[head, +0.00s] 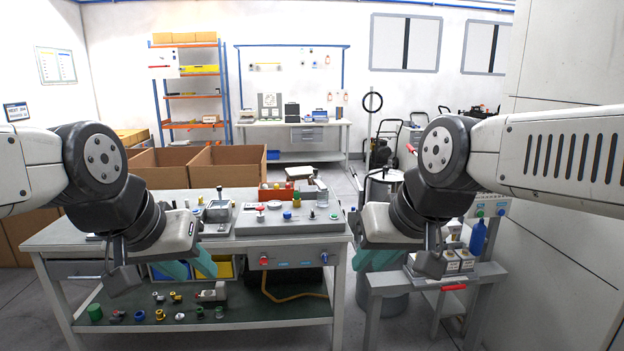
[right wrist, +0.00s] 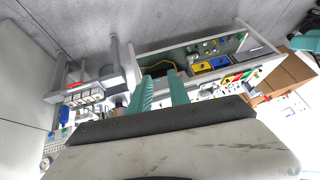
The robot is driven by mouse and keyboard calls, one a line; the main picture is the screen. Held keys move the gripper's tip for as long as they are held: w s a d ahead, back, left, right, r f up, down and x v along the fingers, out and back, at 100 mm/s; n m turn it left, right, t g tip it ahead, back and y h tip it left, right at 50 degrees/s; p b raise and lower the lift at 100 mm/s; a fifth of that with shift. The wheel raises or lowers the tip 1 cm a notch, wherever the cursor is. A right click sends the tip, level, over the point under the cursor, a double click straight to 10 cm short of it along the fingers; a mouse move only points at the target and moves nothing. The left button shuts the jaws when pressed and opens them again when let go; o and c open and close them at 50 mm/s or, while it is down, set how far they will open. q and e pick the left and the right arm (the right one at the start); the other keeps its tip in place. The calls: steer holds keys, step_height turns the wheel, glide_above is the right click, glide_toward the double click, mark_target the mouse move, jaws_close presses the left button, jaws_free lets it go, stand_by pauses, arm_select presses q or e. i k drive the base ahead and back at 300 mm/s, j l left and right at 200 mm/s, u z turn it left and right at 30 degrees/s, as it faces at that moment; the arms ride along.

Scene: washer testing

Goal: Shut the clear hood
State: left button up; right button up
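I cannot make out a clear hood in either view. A grey test station (head: 290,220) with coloured knobs and small fittings stands on the workbench (head: 215,243); whether it carries the hood I cannot tell. My left gripper (head: 188,268) hangs in front of the bench's left half, its teal fingers apart and empty. My right gripper (head: 378,258) hangs between the bench and the small side stand. In the right wrist view its two teal fingers (right wrist: 162,90) are apart with nothing between them. Both grippers are clear of the station.
The side stand (head: 440,279) holds white boxes, a blue bottle (head: 478,237) and a red-handled part. The bench's lower shelf (head: 240,312) holds several small fittings. Cardboard boxes (head: 228,167) stand behind the bench. A tall pale cabinet is at the right.

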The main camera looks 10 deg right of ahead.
mark_target(318, 182)
steer(key=i+l, duration=0.1)
steer(key=i, duration=0.7)
steer(key=i+l, duration=0.15)
steer(key=i, duration=0.65)
steer(key=i+l, duration=0.1)
steer(key=i, duration=0.7)
